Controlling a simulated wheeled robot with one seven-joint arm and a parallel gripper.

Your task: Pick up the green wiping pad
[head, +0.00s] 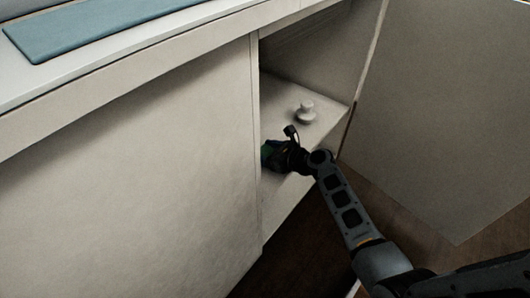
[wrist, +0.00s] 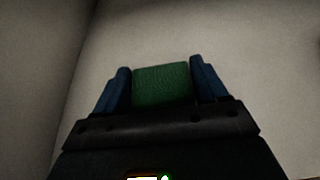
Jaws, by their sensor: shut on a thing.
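The green wiping pad (wrist: 162,84) sits between the two blue fingers of my gripper (wrist: 161,86) in the wrist view. The fingers are shut on its left and right sides. In the head view my gripper (head: 270,154) is inside the open cabinet, near the front of its floor and close to the left side of the opening. Only a small dark green part of the pad (head: 266,152) shows there. I cannot tell whether the pad touches the cabinet floor.
A pale knobbed object (head: 306,112) stands on the cabinet floor (head: 285,92) behind my gripper. The open cabinet door (head: 440,110) is on the right. A closed panel (head: 130,170) is on the left. A blue-grey mat (head: 110,25) lies on the counter above.

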